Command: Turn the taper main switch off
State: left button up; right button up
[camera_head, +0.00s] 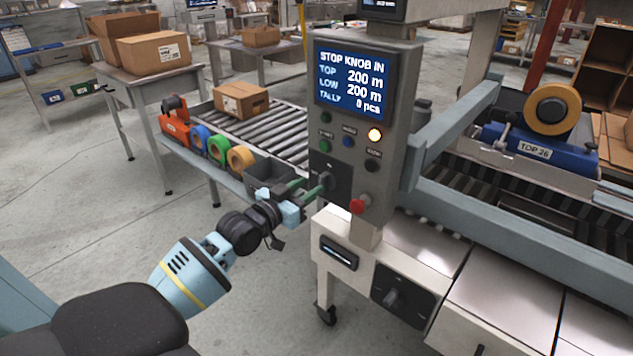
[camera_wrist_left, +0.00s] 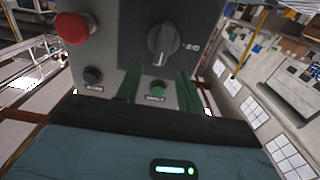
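The taper's grey control box (camera_head: 335,135) carries a rotary switch (camera_head: 327,179) on a black plate on its lower front. My left gripper (camera_head: 309,190) has green fingers at this panel, in front of the switch. In the left wrist view the fingers (camera_wrist_left: 159,75) are apart with nothing between them, and the knob shows beyond their tips. Contact cannot be told. My right gripper is not in view.
Another rotary switch (camera_head: 393,296) is on the machine's lower front. Tape rolls (camera_head: 220,149) and a grey bin (camera_head: 270,174) stand behind my gripper.

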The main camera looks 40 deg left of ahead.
aim_at(320, 179)
pick_arm(q)
jog(key=shift+w+d, duration=0.15)
jog(key=shift+w, duration=1.8)
grip_shut()
